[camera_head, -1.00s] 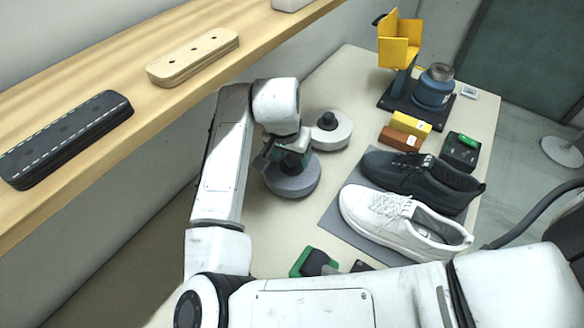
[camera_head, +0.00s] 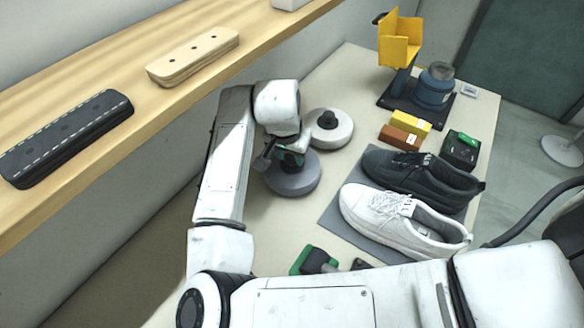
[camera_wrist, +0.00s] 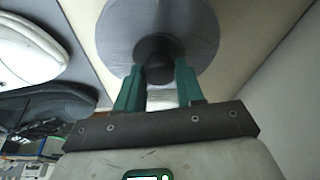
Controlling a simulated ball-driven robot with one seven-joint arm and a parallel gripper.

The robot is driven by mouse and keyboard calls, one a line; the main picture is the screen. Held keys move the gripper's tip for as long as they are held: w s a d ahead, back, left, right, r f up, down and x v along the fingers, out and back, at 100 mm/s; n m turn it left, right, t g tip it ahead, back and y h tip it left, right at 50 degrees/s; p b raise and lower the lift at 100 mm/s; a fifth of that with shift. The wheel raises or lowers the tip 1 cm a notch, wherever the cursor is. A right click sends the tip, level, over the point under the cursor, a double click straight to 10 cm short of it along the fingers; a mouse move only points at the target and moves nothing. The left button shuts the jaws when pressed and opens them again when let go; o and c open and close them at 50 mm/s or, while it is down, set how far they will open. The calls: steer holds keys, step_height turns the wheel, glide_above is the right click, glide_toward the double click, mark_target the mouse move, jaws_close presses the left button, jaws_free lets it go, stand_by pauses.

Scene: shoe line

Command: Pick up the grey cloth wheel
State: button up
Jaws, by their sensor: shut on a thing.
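The grey cloth wheel (camera_head: 296,181) is a flat round disc on the table at the left, below my wrist. In the wrist view the grey wheel (camera_wrist: 190,22) fills the top middle, with a dark round knob (camera_wrist: 158,62) at its centre. My gripper (camera_head: 290,152) is over the wheel, and its green fingers (camera_wrist: 158,78) stand on both sides of the knob, shut on it. In the head view my wrist hides the knob. I cannot tell whether the wheel touches the table.
A paler wheel with a dark knob (camera_head: 332,128) stands close behind. A white shoe (camera_head: 400,222) and a dark shoe (camera_head: 415,178) lie on a grey mat (camera_head: 335,222) to the right. A wooden shelf (camera_head: 90,85) runs along the left wall. A green and black object (camera_head: 312,260) is near the front.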

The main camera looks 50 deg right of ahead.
steer(key=shift+r, duration=0.2)
jaws_close()
steer(key=shift+r+p, duration=0.45)
steer(key=shift+p, duration=0.2)
steer(key=shift+r, duration=0.25)
